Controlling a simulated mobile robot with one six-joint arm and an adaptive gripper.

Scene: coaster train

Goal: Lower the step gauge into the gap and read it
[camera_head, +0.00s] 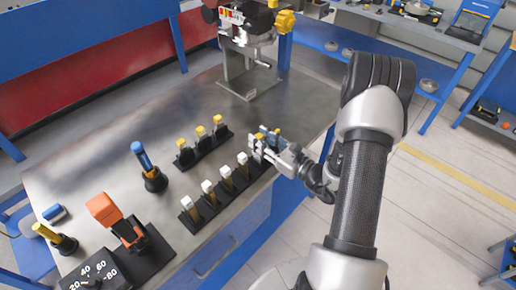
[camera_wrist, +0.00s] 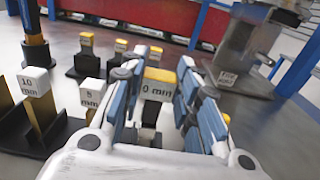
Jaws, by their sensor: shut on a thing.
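My gripper (camera_head: 264,146) is over the right end of the front row of gauges, near the bench's right edge. In the wrist view my gripper (camera_wrist: 157,92) is shut on a gauge (camera_wrist: 158,84) with a yellow top and a white label; "0 mm" is readable, and a finger may hide part of it. Its lower part is hard to make out, so I cannot tell whether it is clear of its stand. White-topped gauges marked 10 mm (camera_wrist: 35,83) and 5 mm (camera_wrist: 91,93) stand to its left. The gap is not clearly visible.
A back row of yellow-topped gauges (camera_head: 200,131) stands on the metal bench (camera_head: 110,150). A fixture on a stand (camera_head: 246,78) with yellow parts is at the far end. A blue-handled tool (camera_head: 143,157), an orange tool (camera_head: 105,210) and a dial (camera_head: 95,275) are left.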

